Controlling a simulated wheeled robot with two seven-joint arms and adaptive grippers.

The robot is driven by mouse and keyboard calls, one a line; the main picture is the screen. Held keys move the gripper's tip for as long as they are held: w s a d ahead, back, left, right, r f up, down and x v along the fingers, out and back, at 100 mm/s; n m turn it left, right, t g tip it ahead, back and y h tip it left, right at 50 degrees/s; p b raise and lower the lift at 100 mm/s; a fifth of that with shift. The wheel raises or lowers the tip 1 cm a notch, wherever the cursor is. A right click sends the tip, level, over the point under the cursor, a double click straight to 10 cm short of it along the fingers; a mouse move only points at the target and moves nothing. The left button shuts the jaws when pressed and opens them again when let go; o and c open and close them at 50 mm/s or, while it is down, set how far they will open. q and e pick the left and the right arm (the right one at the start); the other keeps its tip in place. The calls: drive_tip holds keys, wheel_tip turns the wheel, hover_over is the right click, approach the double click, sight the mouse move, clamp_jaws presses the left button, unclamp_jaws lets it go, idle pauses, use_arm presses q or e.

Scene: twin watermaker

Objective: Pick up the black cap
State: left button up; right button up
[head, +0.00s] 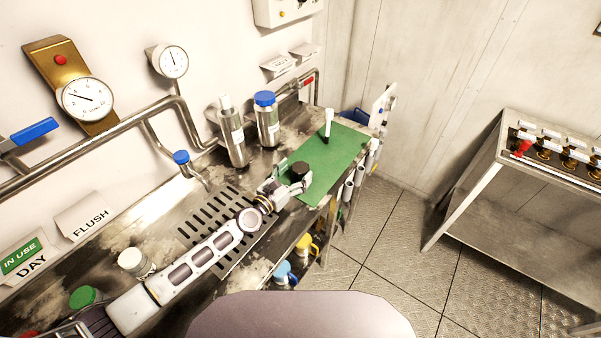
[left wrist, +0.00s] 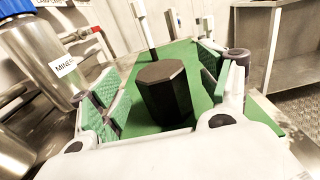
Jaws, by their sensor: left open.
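The black cap (head: 299,168) stands on the green mat (head: 335,163) near its left end. In the left wrist view the cap (left wrist: 164,92) is a dark, many-sided block with a flat top, upright on the mat. My left gripper (head: 290,177) reaches in from the left, low over the mat. In the left wrist view its green-padded fingers (left wrist: 165,88) are spread, one on each side of the cap, with gaps visible between pads and cap. The cap's lower front is partly hidden by the gripper body. My right gripper is not in view.
A black-and-white marker-like object (head: 328,125) stands upright on the mat beyond the cap. A steel bottle (head: 232,135) and a blue-capped bottle (head: 267,118) stand behind the gripper. A slotted drain (head: 212,218) lies under my arm. The mat's right part is mostly clear.

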sight(300, 167)
use_arm(q)
drive_tip(key=shift+x, duration=1.5)
drive_tip(key=shift+f, duration=0.1)
drive_tip(key=shift+c, duration=0.5)
drive_tip(key=c, duration=1)
drive_tip(key=shift+r+p, duration=1.05)
drive_tip(key=shift+r, duration=0.3)
wheel_tip(300, 167, up, 5)
drive_tip(key=p, duration=0.4)
drive_tip(key=shift+r+p, duration=0.15)
drive_tip(key=shift+p, duration=0.25)
drive_tip(key=shift+d+r+p, duration=0.15)
drive_tip(key=shift+r+p, duration=0.2)
drive_tip(key=shift+r, duration=0.65)
